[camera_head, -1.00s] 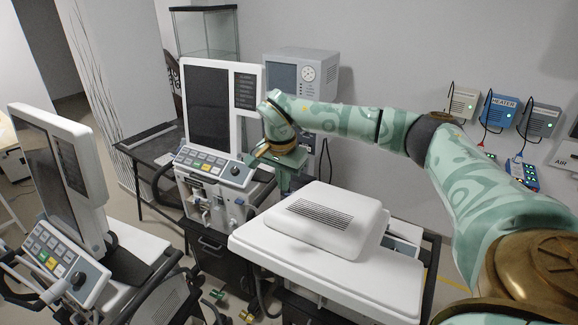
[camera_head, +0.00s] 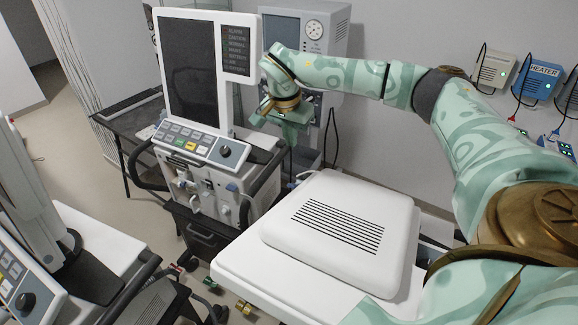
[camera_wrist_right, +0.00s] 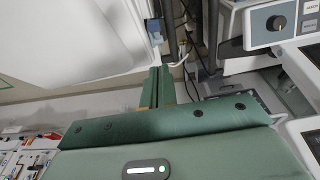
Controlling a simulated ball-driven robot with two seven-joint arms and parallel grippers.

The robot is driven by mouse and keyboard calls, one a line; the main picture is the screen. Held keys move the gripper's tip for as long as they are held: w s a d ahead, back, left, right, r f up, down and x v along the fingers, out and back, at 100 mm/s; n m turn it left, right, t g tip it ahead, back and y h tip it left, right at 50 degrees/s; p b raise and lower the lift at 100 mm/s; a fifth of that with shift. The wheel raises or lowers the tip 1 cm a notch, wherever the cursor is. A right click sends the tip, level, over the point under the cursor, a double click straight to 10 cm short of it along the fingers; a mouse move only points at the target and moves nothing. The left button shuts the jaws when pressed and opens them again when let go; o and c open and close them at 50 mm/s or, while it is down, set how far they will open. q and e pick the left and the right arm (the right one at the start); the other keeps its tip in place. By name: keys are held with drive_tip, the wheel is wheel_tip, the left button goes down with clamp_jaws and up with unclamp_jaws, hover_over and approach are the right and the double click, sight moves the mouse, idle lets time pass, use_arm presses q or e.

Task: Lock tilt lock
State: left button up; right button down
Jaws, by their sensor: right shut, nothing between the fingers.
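The middle ventilator has a dark screen (camera_head: 193,72) in a white frame above a button panel with a dark knob (camera_head: 225,151). I cannot make out a tilt lock for certain. My right gripper (camera_head: 291,146) points down just right of the screen and panel, apart from the panel. Its fingertips are small and partly lost against the background in the head view. In the right wrist view its two green fingers (camera_wrist_right: 160,87) are together with nothing between them. The knob (camera_wrist_right: 276,24) shows at the upper right there. My left gripper is not in view.
A white vented cover (camera_head: 340,228) on a cart stands front right, below my right arm. A grey device with a gauge (camera_head: 314,30) stands behind the gripper. Another ventilator (camera_head: 25,200) is at the left. Wall boxes, one labelled HEATER (camera_head: 540,78), are at the right.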

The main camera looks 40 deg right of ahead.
hover_over(295, 184)
drive_tip(key=a+x, duration=0.1)
drive_tip(key=x, duration=0.5)
drive_tip(key=f, duration=0.6)
drive_tip(key=shift+s+a+f, duration=0.25)
drive_tip(key=shift+f, duration=0.15)
drive_tip(key=shift+a+f, duration=0.3)
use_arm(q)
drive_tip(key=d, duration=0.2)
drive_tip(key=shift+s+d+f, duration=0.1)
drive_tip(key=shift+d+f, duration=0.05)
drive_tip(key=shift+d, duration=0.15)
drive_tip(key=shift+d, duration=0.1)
use_arm(e)
drive_tip(key=shift+d, duration=0.1)
